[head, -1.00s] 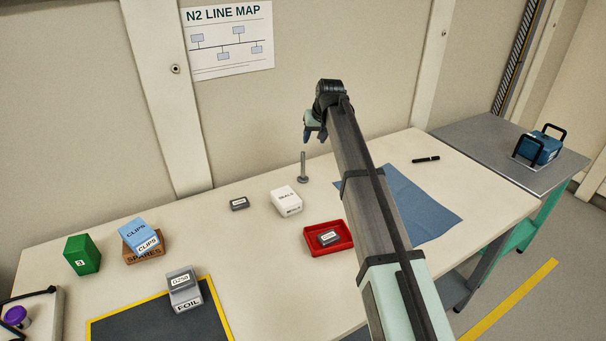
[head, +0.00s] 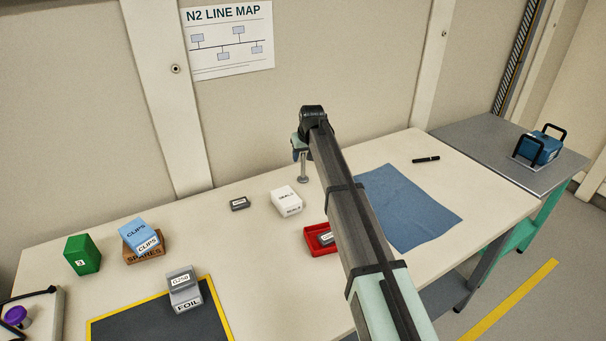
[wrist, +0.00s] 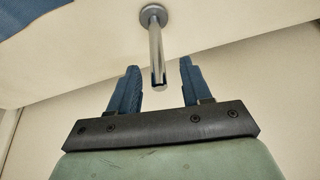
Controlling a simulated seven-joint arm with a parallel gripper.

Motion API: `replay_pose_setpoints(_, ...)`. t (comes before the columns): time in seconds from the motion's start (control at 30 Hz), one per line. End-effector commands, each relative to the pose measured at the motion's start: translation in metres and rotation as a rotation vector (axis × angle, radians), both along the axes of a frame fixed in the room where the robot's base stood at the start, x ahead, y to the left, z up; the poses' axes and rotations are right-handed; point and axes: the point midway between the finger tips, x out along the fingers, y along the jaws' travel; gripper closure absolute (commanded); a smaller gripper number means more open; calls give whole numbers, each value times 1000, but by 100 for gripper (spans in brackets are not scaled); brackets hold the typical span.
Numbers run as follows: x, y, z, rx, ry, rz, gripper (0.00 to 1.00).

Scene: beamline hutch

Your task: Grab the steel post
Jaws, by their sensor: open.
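The steel post (head: 303,168) stands upright on its round base on the table, near the back, just right of the white box. My gripper (head: 300,151) is right at the post's top in the head view, which hides the upper end. In the wrist view my gripper (wrist: 160,84) is open, with two blue fingers apart. The steel post (wrist: 156,50) shows there with its free end between the fingertips, closer to the left finger.
A white box (head: 286,201) stands left of the post. A red tray (head: 312,249) with a grey box lies in front, partly behind my arm. A blue cloth (head: 405,205) lies to the right. A small dark box (head: 240,203) is farther left. The wall is close behind.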

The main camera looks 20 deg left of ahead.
Motion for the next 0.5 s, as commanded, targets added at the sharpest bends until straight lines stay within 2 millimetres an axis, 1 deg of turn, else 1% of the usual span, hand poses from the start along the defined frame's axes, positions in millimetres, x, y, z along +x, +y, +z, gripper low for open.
replay_pose_setpoints(0.17,4,2,-13,-2,2,0,51)
replay_pose_setpoints(0.4,15,7,-42,-1,3,0,51)
replay_pose_setpoints(0.5,17,9,-47,-1,1,0,51)
